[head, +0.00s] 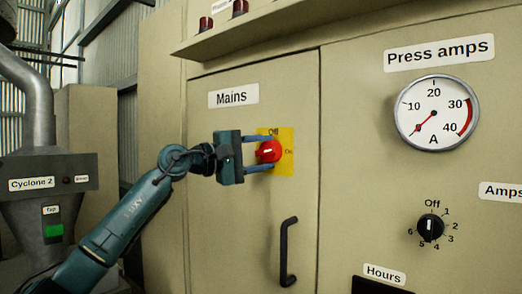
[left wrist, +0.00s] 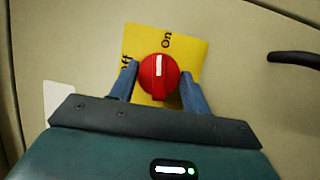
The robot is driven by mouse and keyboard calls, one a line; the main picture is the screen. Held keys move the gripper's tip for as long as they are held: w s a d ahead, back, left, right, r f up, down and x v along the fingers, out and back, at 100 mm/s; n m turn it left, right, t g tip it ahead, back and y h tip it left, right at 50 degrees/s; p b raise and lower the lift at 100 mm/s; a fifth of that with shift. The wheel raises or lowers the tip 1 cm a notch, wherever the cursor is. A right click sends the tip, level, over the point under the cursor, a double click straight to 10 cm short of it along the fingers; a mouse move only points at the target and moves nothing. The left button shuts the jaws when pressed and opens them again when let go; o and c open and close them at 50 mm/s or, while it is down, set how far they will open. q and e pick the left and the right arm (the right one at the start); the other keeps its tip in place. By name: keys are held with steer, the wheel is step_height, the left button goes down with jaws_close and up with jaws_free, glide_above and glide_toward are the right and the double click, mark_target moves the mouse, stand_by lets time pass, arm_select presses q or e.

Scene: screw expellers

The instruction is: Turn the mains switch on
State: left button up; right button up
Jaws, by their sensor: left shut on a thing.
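The mains switch is a red rotary knob (head: 268,151) on a yellow plate (head: 286,165), under the "Mains" label (head: 233,95) on a beige cabinet door. My left gripper (head: 267,153) has one finger above and one below the knob and is shut on it. In the left wrist view the knob (left wrist: 158,78) sits between the two fingers (left wrist: 157,85). Its white mark points up in that view, close to the "On" word (left wrist: 167,40). "Off" is at the left there, partly hidden by a finger. My right gripper is not in view.
A black door handle (head: 288,252) stands below and right of the switch. To the right are the "Press amps" dial (head: 436,113) and a black selector knob (head: 430,228). A ledge (head: 250,35) juts out above. The Cyclone 2 machine (head: 52,180) stands at the left.

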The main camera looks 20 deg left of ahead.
arm_select(q)
steer(key=shift+r+m+g+p, duration=0.15)
steer(key=shift+m+g+p, duration=0.2)
steer(key=shift+m, duration=0.45)
steer(key=shift+a+m+y, duration=0.1)
steer(key=shift+m+y, duration=0.2)
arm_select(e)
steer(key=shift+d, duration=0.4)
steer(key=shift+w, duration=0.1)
arm_select(q)
steer(key=o, duration=1.2)
steer(key=shift+o, duration=0.9)
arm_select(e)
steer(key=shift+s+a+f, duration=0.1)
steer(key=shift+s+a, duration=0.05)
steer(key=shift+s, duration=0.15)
